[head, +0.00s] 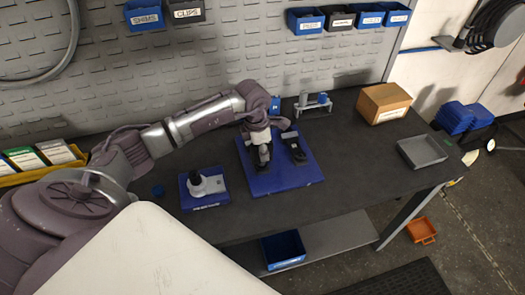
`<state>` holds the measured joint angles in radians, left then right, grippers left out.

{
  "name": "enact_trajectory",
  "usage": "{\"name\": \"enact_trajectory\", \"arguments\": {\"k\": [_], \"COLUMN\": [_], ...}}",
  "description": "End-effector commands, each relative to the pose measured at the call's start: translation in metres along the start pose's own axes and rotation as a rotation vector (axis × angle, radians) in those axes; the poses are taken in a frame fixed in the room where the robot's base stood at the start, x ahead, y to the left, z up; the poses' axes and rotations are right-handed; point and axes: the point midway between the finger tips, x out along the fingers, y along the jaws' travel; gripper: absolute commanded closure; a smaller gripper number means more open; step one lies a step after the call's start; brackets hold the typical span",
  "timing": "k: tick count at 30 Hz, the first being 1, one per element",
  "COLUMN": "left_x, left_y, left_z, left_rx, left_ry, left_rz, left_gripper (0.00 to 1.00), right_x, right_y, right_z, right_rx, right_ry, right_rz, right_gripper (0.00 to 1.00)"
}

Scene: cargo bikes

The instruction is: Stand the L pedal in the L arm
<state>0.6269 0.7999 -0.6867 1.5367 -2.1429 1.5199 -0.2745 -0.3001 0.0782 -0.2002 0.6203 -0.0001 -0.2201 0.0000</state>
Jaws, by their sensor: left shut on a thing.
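My left gripper (262,154) is low over the blue board (281,178) and is shut on a dark thing at its left side. This looks like a pedal, but the fingers hide most of it, and I cannot tell whether it touches the board. Another black pedal-like part (295,149) lies on the board just to the right of the gripper. I cannot read any L or R mark, and I cannot make out which part is the L arm. My right gripper is not in view.
A blue base with a grey fixture and black knob (205,186) stands left of the board. A grey stand (313,104) is behind it. A cardboard box (384,102) and a grey tray (422,152) are at the right. The bench between board and tray is clear.

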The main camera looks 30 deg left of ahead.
Motion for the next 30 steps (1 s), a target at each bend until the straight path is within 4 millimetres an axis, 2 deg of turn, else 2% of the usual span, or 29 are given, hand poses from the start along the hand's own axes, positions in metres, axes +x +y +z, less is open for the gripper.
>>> {"name": "enact_trajectory", "arguments": {"k": [4,5,9,20,25,30], "left_x": [0.000,0.000,0.000,-0.002,-0.025,-0.063], "left_y": [0.000,0.000,0.000,0.000,0.001,0.001], "left_z": [0.000,0.000,0.000,0.000,0.000,0.000], "left_rx": [0.000,0.000,0.000,0.000,0.001,0.002], "left_ry": [0.000,0.000,0.001,0.001,-0.001,-0.001], "left_rz": [0.000,0.000,-0.001,0.000,0.002,0.004], "left_gripper": [1.00,0.73,0.49,0.48,0.48,0.48], "right_x": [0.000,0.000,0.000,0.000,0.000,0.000], "right_y": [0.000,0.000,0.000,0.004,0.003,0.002], "right_z": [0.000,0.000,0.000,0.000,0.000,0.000], "right_rx": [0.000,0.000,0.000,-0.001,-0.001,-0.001], "right_ry": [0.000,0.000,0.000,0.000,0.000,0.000], "right_rz": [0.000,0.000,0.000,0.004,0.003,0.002], "right_gripper": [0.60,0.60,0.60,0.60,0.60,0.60]}}
